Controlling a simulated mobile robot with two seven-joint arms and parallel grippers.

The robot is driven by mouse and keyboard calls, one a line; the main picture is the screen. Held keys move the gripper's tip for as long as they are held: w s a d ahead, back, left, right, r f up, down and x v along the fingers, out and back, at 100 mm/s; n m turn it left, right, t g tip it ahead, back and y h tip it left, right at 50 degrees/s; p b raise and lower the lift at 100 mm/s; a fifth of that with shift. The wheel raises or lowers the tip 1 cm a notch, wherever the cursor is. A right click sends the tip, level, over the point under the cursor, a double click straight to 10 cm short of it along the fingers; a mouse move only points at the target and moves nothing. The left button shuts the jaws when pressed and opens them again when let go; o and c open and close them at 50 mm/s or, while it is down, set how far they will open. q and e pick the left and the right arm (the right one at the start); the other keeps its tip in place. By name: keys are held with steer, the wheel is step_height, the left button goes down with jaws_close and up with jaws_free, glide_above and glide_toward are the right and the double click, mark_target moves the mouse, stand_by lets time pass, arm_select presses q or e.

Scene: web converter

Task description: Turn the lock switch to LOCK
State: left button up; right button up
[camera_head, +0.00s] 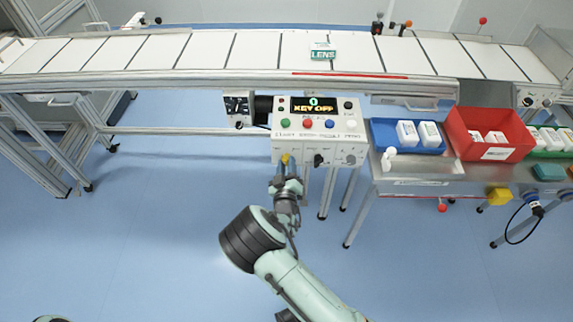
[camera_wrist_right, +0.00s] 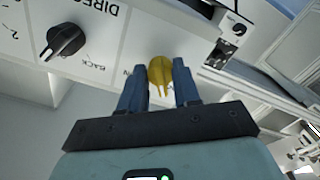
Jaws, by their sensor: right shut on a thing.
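The control box (camera_head: 307,118) stands at the near side of the conveyor, with a small screen (camera_head: 319,105) that reads "KEY OFF". A yellow switch (camera_wrist_right: 160,72) sits on the box's front panel, which also shows in the right wrist view (camera_wrist_right: 110,30). My right gripper (camera_wrist_right: 158,85) is shut on the yellow switch, with a blue finger on each side of it. In the head view the right gripper (camera_head: 286,172) reaches up to the lower left of the box. The lettering beside the switch is mostly hidden by the fingers. My left gripper is not in view.
A black knob (camera_wrist_right: 66,40) marked "DIRECT..." and "BACK" is left of the switch in the wrist view. Several coloured buttons line the box's top. A blue tray (camera_head: 378,133) and a red bin (camera_head: 463,140) stand to the right. The floor (camera_head: 150,220) at left is clear.

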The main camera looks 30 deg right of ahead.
steer(key=shift+n, duration=1.1)
steer(key=o, duration=1)
steer(key=v, duration=1.3)
steer(key=shift+s+a+p, duration=0.15)
steer(key=shift+p, duration=0.2)
steer(key=shift+f, duration=0.1)
